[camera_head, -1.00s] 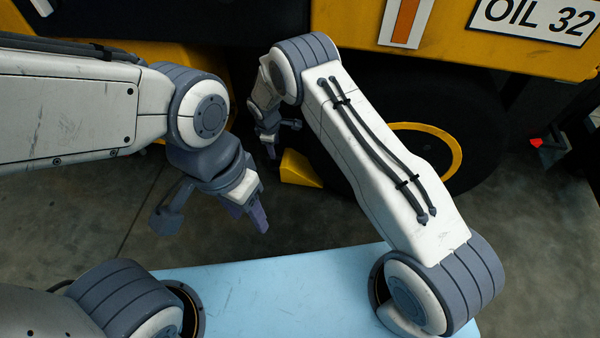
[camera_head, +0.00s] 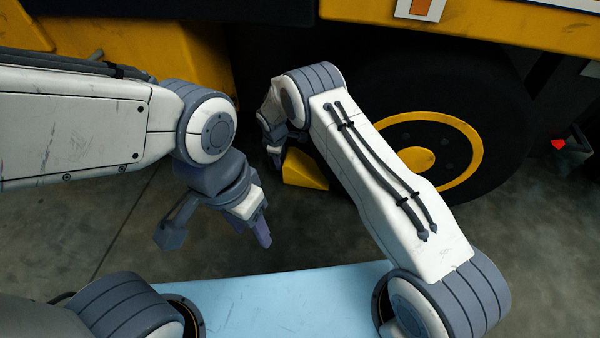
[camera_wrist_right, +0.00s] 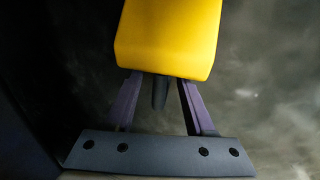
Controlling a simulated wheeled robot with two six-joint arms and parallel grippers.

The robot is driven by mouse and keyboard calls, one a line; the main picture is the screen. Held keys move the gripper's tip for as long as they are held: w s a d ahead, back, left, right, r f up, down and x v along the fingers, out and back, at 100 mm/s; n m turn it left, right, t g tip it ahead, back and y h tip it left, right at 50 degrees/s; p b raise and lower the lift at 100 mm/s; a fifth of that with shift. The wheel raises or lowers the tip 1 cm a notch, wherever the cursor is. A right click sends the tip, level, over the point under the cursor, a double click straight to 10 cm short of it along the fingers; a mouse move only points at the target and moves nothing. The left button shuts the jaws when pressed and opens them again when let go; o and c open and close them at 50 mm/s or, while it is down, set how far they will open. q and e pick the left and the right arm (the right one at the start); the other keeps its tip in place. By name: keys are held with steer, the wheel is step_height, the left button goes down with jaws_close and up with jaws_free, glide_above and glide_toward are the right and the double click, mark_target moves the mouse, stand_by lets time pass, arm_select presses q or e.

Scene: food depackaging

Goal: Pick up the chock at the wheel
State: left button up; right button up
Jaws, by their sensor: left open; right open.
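The yellow chock (camera_head: 304,170) lies on the floor against the front of the big black wheel (camera_head: 440,110). My right gripper (camera_head: 272,158) is at the chock's left side, partly hidden by its own arm. In the right wrist view the chock (camera_wrist_right: 168,40) fills the top middle. My right gripper (camera_wrist_right: 159,90) is open there, its two purple fingers spread either side of a dark grey post (camera_wrist_right: 160,93) below the chock; their tips reach its lower edge. I cannot tell whether they touch it. My left gripper (camera_head: 253,228) is open and empty, above the floor left of the chock.
The yellow vehicle body (camera_head: 480,28) overhangs the wheel. A light blue surface (camera_head: 270,305) lies at the bottom, between my arms' bases. The concrete floor (camera_head: 130,235) is clear in the middle. A dark item with a red part (camera_head: 560,145) is at the far right.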

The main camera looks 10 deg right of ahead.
steer(key=shift+r, duration=0.1)
jaws_close()
stand_by(1.2)
